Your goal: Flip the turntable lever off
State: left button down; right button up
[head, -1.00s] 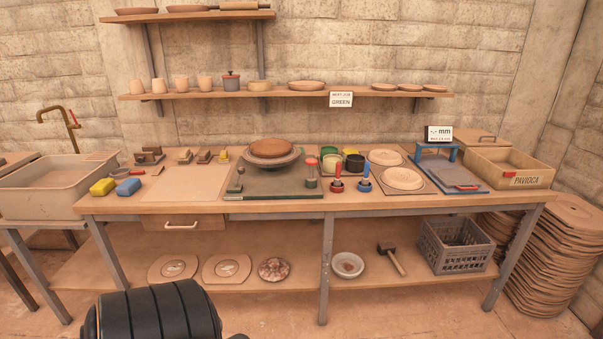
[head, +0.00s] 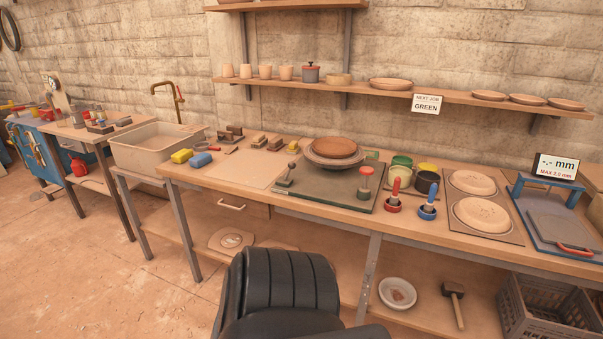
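The turntable (head: 333,166) stands on a dark grey-green base plate (head: 330,193) on the workbench, with a brown round disc (head: 335,148) on top. A small lever (head: 288,174) with a dark grip rises from the left part of the plate and leans to the right. A red-topped knob (head: 366,181) on a post stands at the plate's right side. Which of these switches the turntable, and whether it is on, I cannot tell. Neither of my grippers is in view.
The wooden workbench (head: 228,171) carries sponges, a pale board, colored pots (head: 401,169), red and blue stamp-like tools (head: 428,204) and round discs. A sink (head: 155,148) stands left. A shelf (head: 450,97) hangs above. Open floor lies at the lower left.

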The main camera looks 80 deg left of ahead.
aim_at(292, 165)
jog(key=u, duration=0.5)
jog(key=i, duration=0.7)
jog(key=u, duration=1)
jog(key=i, duration=0.3)
jog(key=u, duration=0.4)
